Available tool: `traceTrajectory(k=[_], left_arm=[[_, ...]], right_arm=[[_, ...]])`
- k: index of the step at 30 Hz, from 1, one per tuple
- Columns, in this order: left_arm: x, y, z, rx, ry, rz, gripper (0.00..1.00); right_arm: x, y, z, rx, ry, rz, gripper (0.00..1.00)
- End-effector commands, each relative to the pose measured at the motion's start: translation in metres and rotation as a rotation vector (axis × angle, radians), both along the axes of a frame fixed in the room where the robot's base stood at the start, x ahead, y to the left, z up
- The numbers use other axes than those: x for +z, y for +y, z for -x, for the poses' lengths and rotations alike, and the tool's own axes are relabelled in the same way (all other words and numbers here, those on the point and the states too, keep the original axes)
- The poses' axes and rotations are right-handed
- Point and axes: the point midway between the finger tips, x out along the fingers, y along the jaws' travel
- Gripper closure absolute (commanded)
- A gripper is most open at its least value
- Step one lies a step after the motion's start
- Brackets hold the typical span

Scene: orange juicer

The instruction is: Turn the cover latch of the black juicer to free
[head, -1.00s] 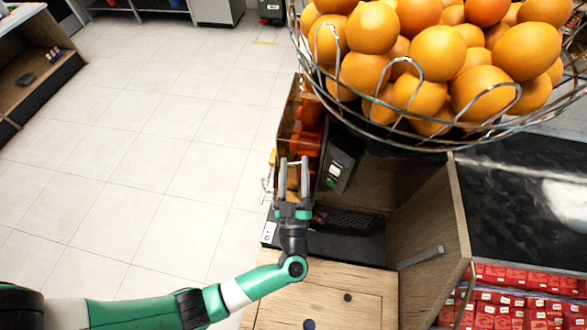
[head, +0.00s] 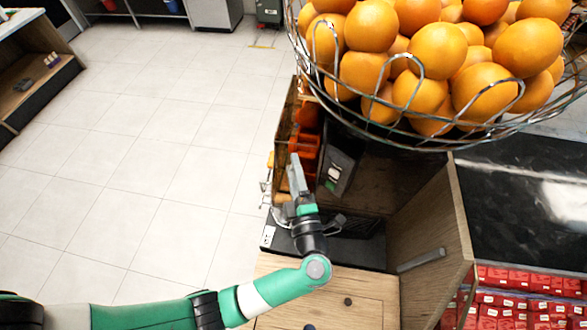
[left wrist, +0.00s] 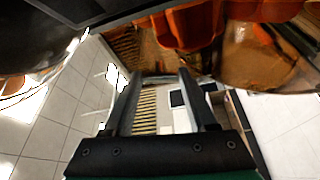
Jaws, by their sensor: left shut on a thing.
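The black juicer (head: 340,168) stands in the wooden cabinet below the orange basket, with orange squeezing parts (head: 304,150) on its left side. These orange parts also show at the top of the left wrist view (left wrist: 185,25), behind a clear, brownish cover (left wrist: 258,65). My left gripper (head: 295,165) is at the front lower edge of the cover, its fingers pointing away from me and rolled over. In the left wrist view its two fingers (left wrist: 160,76) reach up to the cover's edge. It is shut on the cover latch, which the fingers largely hide. My right gripper is out of view.
A wire basket of oranges (head: 430,75) hangs over the juicer at the top right. A wooden panel (head: 435,215) stands to the right of the juicer, and a wooden counter front (head: 340,295) lies nearer. Open tiled floor (head: 150,150) fills the left side.

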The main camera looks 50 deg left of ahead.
Motion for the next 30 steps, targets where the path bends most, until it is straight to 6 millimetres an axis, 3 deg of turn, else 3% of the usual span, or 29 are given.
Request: traceTrajectory(k=[12,28,29,30], left_arm=[[0.0008,-0.0005,-0.0003,-0.002,-0.12,0.16,0.98],[0.0004,-0.0003,-0.0002,-0.001,-0.137,0.182,0.98],[0.0005,-0.0003,-0.0002,-0.001,-0.137,0.182,0.41],[0.0005,-0.0003,-0.0002,-0.001,-0.137,0.182,0.34]], right_arm=[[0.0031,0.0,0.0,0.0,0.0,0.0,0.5],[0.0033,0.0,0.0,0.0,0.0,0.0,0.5],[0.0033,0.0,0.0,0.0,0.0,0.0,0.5],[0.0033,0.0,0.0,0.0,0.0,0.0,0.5]])
